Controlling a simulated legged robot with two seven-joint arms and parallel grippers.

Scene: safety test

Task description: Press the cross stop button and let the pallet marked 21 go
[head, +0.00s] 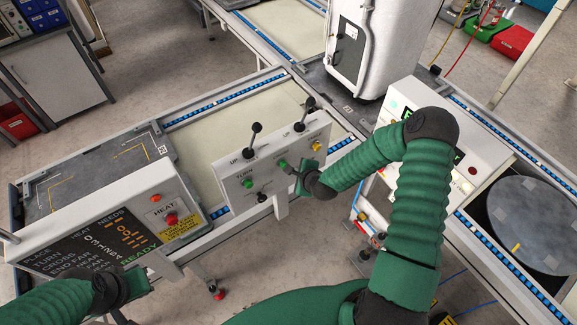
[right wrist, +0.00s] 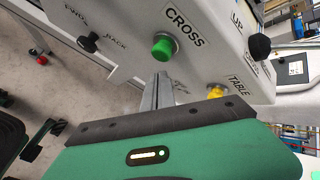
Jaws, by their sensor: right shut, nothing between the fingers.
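The green button under the CROSS label (right wrist: 163,47) is on the grey control panel (head: 232,190); in the head view it is the green button (head: 282,163) near my right gripper. My right gripper (right wrist: 158,82) is shut and empty, its tips just below that button; contact cannot be told. It also shows in the head view (head: 296,176). A dark pallet (head: 95,178) lies at the left with a small tag. Another pallet (head: 345,106) carries a white cabinet; neither tag reads clearly. My left gripper (head: 122,312) is low at the left, its fingers unclear.
A yellow TABLE button (right wrist: 216,92) and black knobs (right wrist: 88,42) sit beside the green one. Two black levers (head: 254,130) stand up from the panel. A HEAT panel with a red button (head: 171,219) is at left. A round dark turntable (head: 530,222) is at right.

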